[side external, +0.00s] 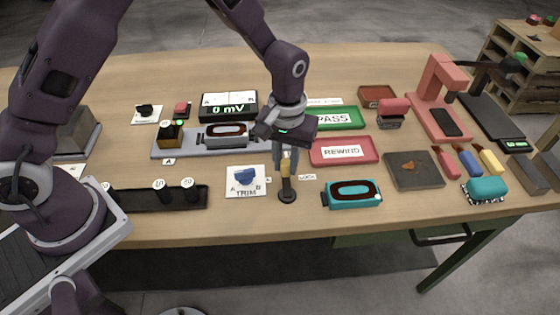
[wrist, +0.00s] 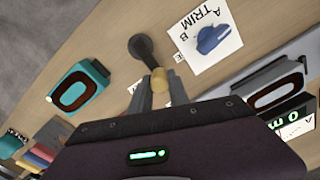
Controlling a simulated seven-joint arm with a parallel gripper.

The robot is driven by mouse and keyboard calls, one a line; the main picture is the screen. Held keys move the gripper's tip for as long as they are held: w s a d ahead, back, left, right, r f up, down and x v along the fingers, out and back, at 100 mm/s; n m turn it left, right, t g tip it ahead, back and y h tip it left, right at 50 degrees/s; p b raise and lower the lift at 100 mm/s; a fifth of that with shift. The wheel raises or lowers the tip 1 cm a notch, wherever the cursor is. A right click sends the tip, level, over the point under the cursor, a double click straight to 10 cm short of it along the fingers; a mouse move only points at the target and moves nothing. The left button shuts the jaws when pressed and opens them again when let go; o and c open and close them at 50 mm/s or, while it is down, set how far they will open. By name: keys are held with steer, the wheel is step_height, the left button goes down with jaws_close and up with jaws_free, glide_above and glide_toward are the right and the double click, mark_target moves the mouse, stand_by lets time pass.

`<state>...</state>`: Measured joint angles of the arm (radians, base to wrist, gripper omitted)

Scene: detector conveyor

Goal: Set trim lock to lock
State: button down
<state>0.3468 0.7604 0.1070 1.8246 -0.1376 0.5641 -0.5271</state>
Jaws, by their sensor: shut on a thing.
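The trim lock is a dark lever (side external: 287,190) on a round black base, with a tan knob (side external: 285,168) at its top. It stands between a small label at left and a LOCK label (side external: 307,177) at right. My gripper (side external: 286,158) points down from above and is shut on the tan knob. In the wrist view the knob (wrist: 160,78) sits between the fingertips (wrist: 160,92), with the black base (wrist: 143,46) beyond. The lever looks near upright in the side view; its exact tilt is hard to tell. The fingers partly hide the knob.
The white TRIM plate (side external: 246,190) with a blue knob (side external: 247,176) is just left of the lever. A teal detector (side external: 353,194) lies to the right. The table's front edge is close.

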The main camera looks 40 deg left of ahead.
steer(key=m, duration=0.1)
steer(key=d+m, duration=0.1)
steer(key=shift+w+m, duration=0.3)
steer(key=shift+w, duration=0.1)
steer(key=shift+w+d+m, duration=0.1)
steer(key=shift+d+m, duration=0.25)
steer(key=shift+m, duration=0.4)
steer(key=shift+w+d+m, duration=0.1)
steer(key=shift+d+m, duration=0.2)
steer(key=shift+m, duration=0.45)
steer(key=shift+d, duration=0.1)
steer(key=c, duration=1.2)
jaws_free()
steer(key=shift+c, duration=0.2)
step_height(320, 180, up, 7)
steer(key=shift+r, duration=0.1)
